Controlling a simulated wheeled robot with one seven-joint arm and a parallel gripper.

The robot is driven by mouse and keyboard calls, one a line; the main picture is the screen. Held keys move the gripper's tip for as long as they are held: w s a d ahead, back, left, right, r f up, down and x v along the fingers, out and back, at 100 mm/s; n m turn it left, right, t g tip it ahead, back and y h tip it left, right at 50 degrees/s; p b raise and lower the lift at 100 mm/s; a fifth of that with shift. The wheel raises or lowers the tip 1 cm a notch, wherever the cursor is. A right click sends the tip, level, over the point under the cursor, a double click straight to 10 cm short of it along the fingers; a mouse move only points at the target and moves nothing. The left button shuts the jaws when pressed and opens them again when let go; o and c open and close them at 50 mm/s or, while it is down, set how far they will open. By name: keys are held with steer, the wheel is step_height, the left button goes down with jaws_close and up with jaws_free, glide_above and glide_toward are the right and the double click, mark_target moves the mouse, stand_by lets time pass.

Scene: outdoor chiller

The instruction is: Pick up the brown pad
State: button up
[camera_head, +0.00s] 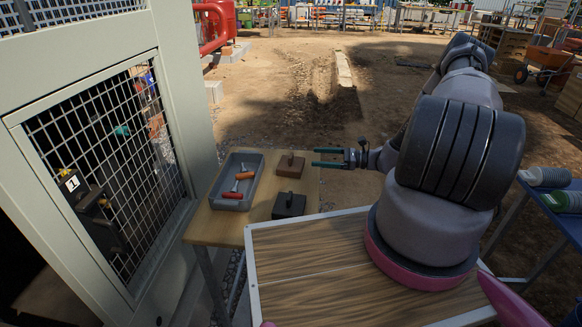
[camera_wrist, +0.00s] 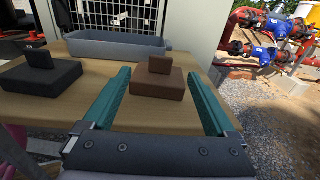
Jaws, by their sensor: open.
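The brown pad (camera_head: 290,165) is a flat block with a small upright tab on top. It rests on the wooden table, next to the grey tray. In the wrist view the brown pad (camera_wrist: 158,80) lies ahead, between the lines of my two teal fingers. My gripper (camera_head: 328,157) is open and empty, to the right of the pad and apart from it in the head view. Its fingers also show in the wrist view (camera_wrist: 163,92).
A black pad (camera_head: 289,205) of like shape sits nearer me on the table (camera_head: 224,225). The grey tray (camera_head: 217,190) holds red- and orange-handled tools. A mesh-doored cabinet (camera_head: 175,100) stands close on the left. Open ground lies beyond the table.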

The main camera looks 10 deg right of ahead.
mark_target(293, 159)
steer(key=shift+w+a+f+m+t, duration=0.1)
steer(key=shift+f+m+t, duration=0.4)
steer(key=shift+f, duration=0.3)
steer(key=x, duration=0.5)
steer(key=shift+f+x, duration=0.15)
steer(key=shift+x, duration=1.2)
steer(key=shift+f+x, duration=0.15)
steer(key=shift+x, duration=1.25)
jaws_close()
